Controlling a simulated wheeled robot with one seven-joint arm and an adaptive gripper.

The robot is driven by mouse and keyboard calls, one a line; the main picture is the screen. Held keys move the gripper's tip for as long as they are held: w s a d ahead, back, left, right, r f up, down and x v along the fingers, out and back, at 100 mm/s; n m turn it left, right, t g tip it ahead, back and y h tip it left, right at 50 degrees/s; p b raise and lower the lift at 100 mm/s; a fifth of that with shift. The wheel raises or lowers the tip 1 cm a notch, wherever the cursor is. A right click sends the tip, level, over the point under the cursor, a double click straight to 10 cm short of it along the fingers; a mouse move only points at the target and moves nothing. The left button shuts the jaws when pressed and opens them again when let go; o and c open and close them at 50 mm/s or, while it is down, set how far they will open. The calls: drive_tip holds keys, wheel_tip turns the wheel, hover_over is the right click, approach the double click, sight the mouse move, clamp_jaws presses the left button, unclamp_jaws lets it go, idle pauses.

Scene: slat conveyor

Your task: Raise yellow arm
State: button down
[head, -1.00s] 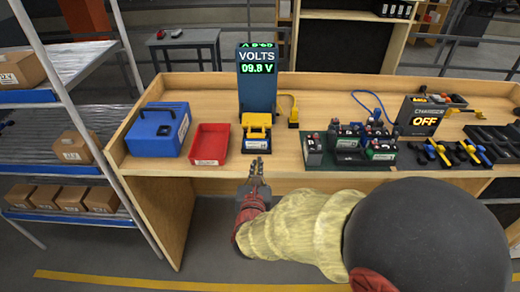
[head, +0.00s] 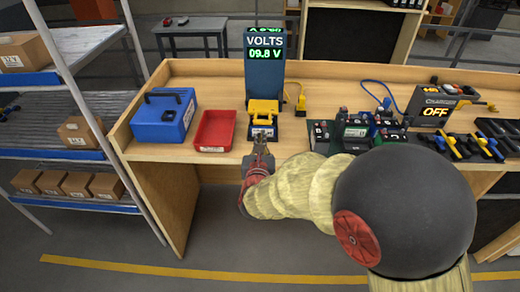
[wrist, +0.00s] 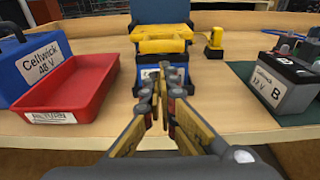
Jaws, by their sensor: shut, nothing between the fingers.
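The yellow arm (head: 263,110) is at the foot of the blue voltmeter stand (head: 264,80), whose display reads 09.8 V. In the wrist view the yellow arm (wrist: 160,40) lies low and flat over a blue battery (wrist: 150,78) with a white label. My gripper (head: 261,147) is shut and empty, at the bench's front edge just in front of that battery. In the wrist view my closed fingertips (wrist: 163,72) overlap the battery's front face, below the yellow arm. I cannot tell whether they touch it. The fingers hide part of the battery label.
A red tray (head: 215,131) and a blue Cellwick 48 V case (head: 162,122) stand to the left. A grey battery marked B (wrist: 283,88) and other batteries stand on a green mat at right. A charger (head: 433,108) reads OFF.

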sight(263, 112)
drive_tip(key=shift+w+f+b, duration=0.2)
drive_tip(key=shift+w+b, duration=0.1)
drive_tip(key=shift+w, duration=1.3)
drive_tip(key=shift+r, duration=0.15)
drive_tip(key=shift+r+g+p, duration=0.3)
drive_tip(key=shift+g+p, duration=0.1)
drive_tip(key=shift+p, duration=0.6)
drive_tip(key=shift+s+d, duration=0.1)
drive_tip(key=shift+r+g+p, duration=0.3)
drive_tip(key=shift+g+p, duration=0.3)
drive_tip(key=shift+p, duration=0.6)
